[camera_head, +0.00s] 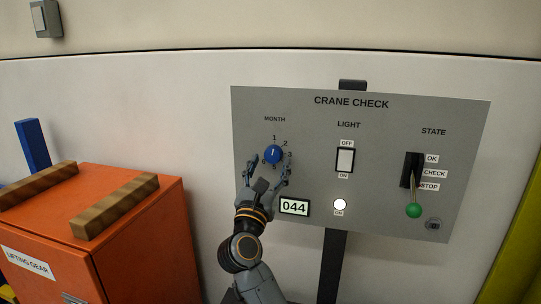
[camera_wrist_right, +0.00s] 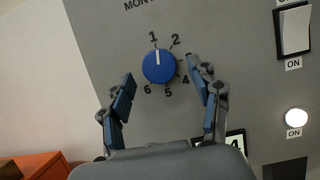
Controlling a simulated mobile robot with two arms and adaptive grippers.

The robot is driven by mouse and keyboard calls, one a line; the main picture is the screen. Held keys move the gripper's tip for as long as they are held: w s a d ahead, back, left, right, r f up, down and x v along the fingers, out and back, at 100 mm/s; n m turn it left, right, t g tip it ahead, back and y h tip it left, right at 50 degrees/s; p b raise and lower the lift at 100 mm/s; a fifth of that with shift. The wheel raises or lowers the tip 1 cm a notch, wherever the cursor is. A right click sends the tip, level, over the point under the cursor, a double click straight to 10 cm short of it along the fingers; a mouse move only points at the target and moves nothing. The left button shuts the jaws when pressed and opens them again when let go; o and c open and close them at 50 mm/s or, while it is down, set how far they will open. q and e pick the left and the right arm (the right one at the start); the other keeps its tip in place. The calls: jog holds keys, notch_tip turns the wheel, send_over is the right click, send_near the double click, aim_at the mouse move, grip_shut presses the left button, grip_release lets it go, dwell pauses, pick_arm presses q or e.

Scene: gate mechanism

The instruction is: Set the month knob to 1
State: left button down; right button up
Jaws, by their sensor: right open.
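The month knob (camera_head: 273,154) is a round blue dial on the grey crane check panel (camera_head: 385,115), under the word MONTH. In the right wrist view the knob (camera_wrist_right: 158,67) has a white pointer line that points up at about the number 1. My right gripper (camera_head: 269,164) is open just in front of the panel, with one finger on each side of the knob's lower part. In the wrist view both fingers (camera_wrist_right: 161,78) stand clear of the knob, with gaps on both sides. My left gripper is not in view.
Right of the knob are a white light switch (camera_head: 345,160) and a state lever with a green ball (camera_head: 413,210). A display (camera_head: 294,207) reading 044 and a lit white lamp (camera_head: 340,204) sit lower. An orange box (camera_head: 140,220) stands at left.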

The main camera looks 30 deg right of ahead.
jog(key=shift+w+d+r, duration=0.2)
jog(key=shift+w+d, duration=0.15)
jog(key=c, duration=1.2)
jog(key=shift+o, duration=0.2)
jog(key=n+p, duration=0.1)
jog(key=n+t+p, duration=0.1)
jog(key=p, duration=0.1)
jog(key=shift+s+r+y, duration=0.1)
jog(key=shift+r+y, duration=0.2)
jog(key=shift+y, duration=0.1)
jog(key=shift+d+f+n+p, duration=0.1)
jog(key=shift+f+n+p, duration=0.05)
jog(key=shift+n+p, duration=0.45)
jog(key=shift+f+t+y, duration=0.1)
jog(key=shift+t+y, duration=0.2)
jog(key=o, duration=1.2)
jog(key=shift+c, duration=0.2)
